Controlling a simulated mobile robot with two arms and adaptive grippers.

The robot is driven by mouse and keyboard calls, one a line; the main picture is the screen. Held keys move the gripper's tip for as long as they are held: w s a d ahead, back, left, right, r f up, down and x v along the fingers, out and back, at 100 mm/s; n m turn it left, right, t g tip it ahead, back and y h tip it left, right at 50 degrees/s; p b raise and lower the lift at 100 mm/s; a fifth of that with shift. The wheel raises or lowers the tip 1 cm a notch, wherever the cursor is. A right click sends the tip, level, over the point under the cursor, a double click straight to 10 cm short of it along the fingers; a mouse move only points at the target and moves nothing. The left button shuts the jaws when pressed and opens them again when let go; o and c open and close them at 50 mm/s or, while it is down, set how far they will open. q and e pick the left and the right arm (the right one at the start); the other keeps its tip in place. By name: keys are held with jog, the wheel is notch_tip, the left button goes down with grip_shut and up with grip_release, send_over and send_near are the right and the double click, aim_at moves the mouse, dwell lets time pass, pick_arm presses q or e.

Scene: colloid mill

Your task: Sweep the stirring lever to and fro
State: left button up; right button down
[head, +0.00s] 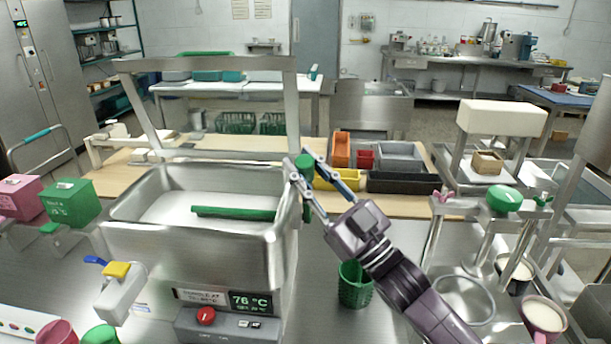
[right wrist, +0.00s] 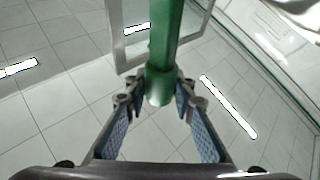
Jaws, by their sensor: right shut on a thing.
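The stirring lever shows as an upright green handle (head: 304,161) at the right rim of the steel tank (head: 200,249). My right gripper (head: 309,176) reaches in from the lower right and is shut on this handle. In the right wrist view the green handle (right wrist: 164,50) stands between the two blue-padded fingers (right wrist: 160,105) and is held near their tips. A green bar (head: 235,213) lies across the inside of the tank, over pale contents. How the bar joins the lever is hidden by the tank's rim. My left gripper is not in view.
A green basket (head: 355,285) stands below my right arm. Black (head: 390,181) and orange (head: 341,149) bins sit behind the gripper. A steel stand with a green knob (head: 505,198) is at the right.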

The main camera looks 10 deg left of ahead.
jog(key=shift+s+f+n+y+b, duration=0.4)
jog(key=shift+s+n+y+b, duration=0.1)
jog(key=shift+s+n+b, duration=0.25)
jog(key=shift+w, duration=0.15)
jog(key=c, duration=1.8)
grip_release()
jog(key=shift+c, duration=0.2)
jog(key=shift+o, duration=1.2)
jog(key=v, duration=1.2)
jog(key=shift+r, duration=0.1)
